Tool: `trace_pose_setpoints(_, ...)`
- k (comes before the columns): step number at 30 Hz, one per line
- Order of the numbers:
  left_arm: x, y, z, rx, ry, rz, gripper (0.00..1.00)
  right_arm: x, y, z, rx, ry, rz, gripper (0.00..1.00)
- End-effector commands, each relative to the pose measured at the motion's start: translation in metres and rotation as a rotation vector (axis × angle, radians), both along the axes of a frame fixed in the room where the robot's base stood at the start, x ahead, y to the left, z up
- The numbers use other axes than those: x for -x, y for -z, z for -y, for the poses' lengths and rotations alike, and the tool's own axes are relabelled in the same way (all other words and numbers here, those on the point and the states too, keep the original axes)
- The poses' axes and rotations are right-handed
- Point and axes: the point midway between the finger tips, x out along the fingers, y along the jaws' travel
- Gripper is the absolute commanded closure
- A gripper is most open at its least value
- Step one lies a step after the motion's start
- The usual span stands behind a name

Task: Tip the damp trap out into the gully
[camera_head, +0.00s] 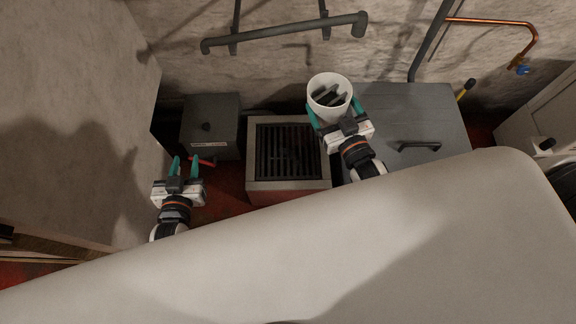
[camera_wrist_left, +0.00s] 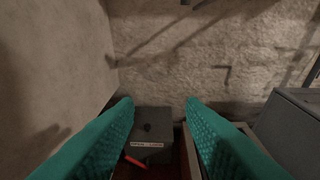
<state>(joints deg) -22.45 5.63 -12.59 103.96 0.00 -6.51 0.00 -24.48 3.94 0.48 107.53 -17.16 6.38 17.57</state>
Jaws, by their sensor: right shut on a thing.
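A white, open-topped round tub (camera_head: 329,92), which looks like the damp trap, is held by my right gripper (camera_head: 336,116). Its teal fingers are shut on the tub's sides. Dark slats show inside, and whether there is water in it I cannot tell. The gully (camera_head: 252,185) has a pale square surround and a dark barred grate (camera_head: 286,150) on the floor, to the left of and below the tub in the head view. My left gripper (camera_head: 184,163) is open and empty left of the gully; its spread fingers show in the left wrist view (camera_wrist_left: 160,110).
A grey lidded box (camera_head: 210,125) with a label and a red handle (camera_head: 204,161) stands left of the gully. A larger grey chest (camera_head: 425,115) stands right of it. A grey rail (camera_head: 285,32) runs along the wall above. A pale rounded surface (camera_head: 330,240) fills the foreground.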

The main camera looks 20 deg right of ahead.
Motion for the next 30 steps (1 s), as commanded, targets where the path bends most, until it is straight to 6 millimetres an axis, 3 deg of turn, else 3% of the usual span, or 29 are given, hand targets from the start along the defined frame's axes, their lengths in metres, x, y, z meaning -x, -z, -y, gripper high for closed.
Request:
trace_pose_setpoints(1, -0.003, 0.000, 0.002, 0.012, 0.001, 0.047, 0.64, -0.003, 0.025, 0.004, 0.000, 0.003, 0.002, 0.42)
trace_pose_setpoints(8, -0.007, -0.051, 0.006, 0.064, 0.007, 0.245, 0.64, -0.013, 0.089, 0.021, -0.005, 0.021, 0.007, 0.42)
trace_pose_setpoints(15, 0.007, -0.103, 0.005, 0.117, 0.012, 0.445, 0.64, -0.023, 0.149, 0.041, -0.011, 0.046, 0.014, 0.42)
trace_pose_setpoints(22, 0.025, -0.138, 0.001, 0.151, 0.014, 0.568, 0.64, -0.029, 0.182, 0.053, -0.015, 0.064, 0.020, 0.42)
trace_pose_setpoints(30, 0.031, -0.151, 0.000, 0.160, 0.015, 0.604, 0.64, -0.030, 0.188, 0.057, -0.017, 0.071, 0.022, 0.42)
